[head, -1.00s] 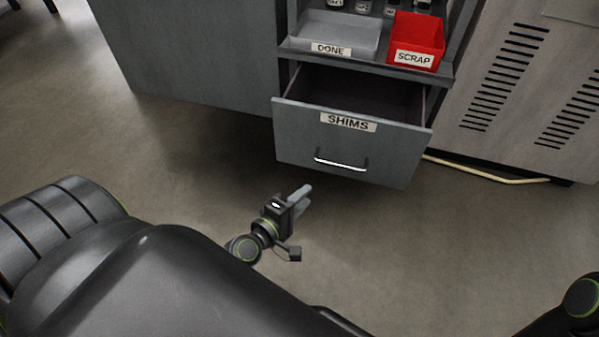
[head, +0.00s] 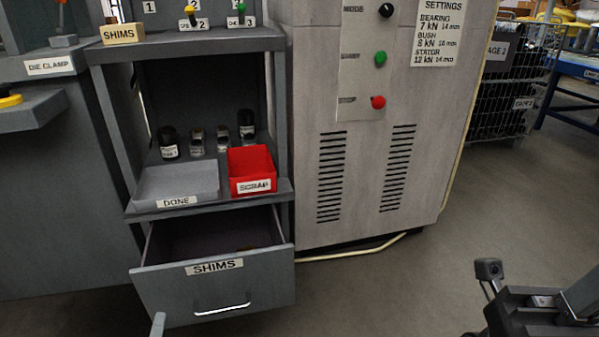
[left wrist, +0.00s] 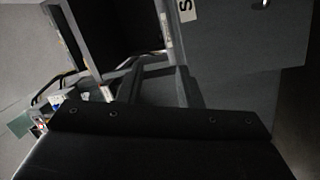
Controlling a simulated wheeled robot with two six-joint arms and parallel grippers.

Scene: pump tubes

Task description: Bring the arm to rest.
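Only a grey fingertip of my left gripper (head: 158,324) shows at the bottom edge of the head view, in front of the left part of the SHIMS drawer (head: 172,300). In the left wrist view, the two dark fingers of my left gripper (left wrist: 161,87) stand apart with nothing seen between them. The drawer is pulled open, and its inside is dark. At the lower right of the head view, the dark wrist part of my right arm (head: 530,312) shows with its small camera; its fingers are hidden or outside the picture.
The shelf above the drawer holds a grey DONE tray (head: 150,205) and a red SCRAP bin (head: 250,158), with several dark-capped small items behind. A SHIMS block (head: 122,33) sits on the top shelf. A grey machine cabinet (head: 365,235) stands right. Floor between cabinet and right arm is clear.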

